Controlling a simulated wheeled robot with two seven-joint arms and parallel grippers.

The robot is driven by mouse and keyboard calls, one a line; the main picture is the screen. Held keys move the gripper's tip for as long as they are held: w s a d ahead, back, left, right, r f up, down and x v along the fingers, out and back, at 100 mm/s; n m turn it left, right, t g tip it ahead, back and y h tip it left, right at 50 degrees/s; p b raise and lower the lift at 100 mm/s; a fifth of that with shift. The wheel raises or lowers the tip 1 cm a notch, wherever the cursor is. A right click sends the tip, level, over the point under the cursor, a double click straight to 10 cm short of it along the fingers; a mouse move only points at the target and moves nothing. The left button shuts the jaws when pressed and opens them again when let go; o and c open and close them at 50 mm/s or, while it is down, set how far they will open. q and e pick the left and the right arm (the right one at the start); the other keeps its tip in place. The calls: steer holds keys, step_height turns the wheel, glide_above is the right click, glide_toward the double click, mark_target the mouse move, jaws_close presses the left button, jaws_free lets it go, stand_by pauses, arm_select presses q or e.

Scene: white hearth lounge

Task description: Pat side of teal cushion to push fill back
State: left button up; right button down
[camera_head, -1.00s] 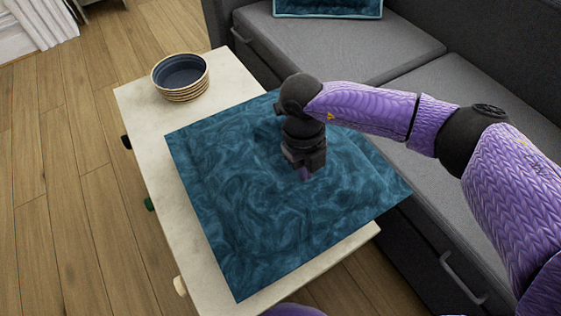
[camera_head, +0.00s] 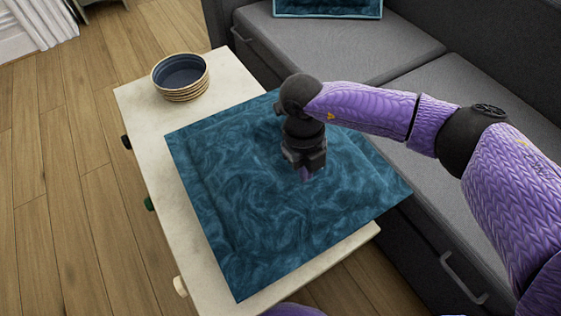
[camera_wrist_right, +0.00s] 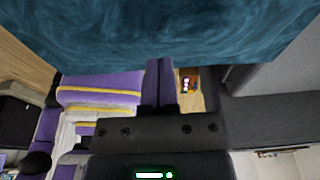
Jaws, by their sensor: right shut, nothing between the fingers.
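The teal cushion (camera_head: 235,200) lies flat on a pale table (camera_head: 140,112), its front and right corners reaching past the table edge. My right gripper (camera_head: 305,175) points down over the right half of the cushion, with its fingertips at or just above the surface; I cannot tell whether they touch. In the right wrist view the fingers (camera_wrist_right: 158,80) are closed together and empty, and the cushion (camera_wrist_right: 160,30) fills the top of the picture. My left gripper is not in view.
A stack of bowls (camera_head: 180,77), dark blue inside, stands at the table's far end. A grey sofa (camera_head: 330,45) runs along the right, with another teal cushion (camera_head: 327,8) on it. Wooden floor (camera_head: 60,180) is open on the left.

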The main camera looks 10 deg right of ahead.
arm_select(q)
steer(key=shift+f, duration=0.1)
arm_select(e)
steer(key=shift+f, duration=0.2)
steer(key=shift+b+x, duration=0.6)
steer(key=shift+x, duration=0.4)
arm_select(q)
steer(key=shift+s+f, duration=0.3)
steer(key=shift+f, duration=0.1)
arm_select(e)
steer(key=shift+w, duration=0.15)
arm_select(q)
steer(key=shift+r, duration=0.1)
arm_select(e)
steer(key=shift+r, duration=0.15)
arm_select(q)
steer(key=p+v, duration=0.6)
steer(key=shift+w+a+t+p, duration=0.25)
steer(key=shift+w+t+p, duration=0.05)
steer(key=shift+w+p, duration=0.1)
arm_select(e)
steer(key=s+v, duration=0.1)
steer(key=v, duration=0.7)
steer(key=shift+s+d+r, duration=0.2)
steer(key=shift+r, duration=0.25)
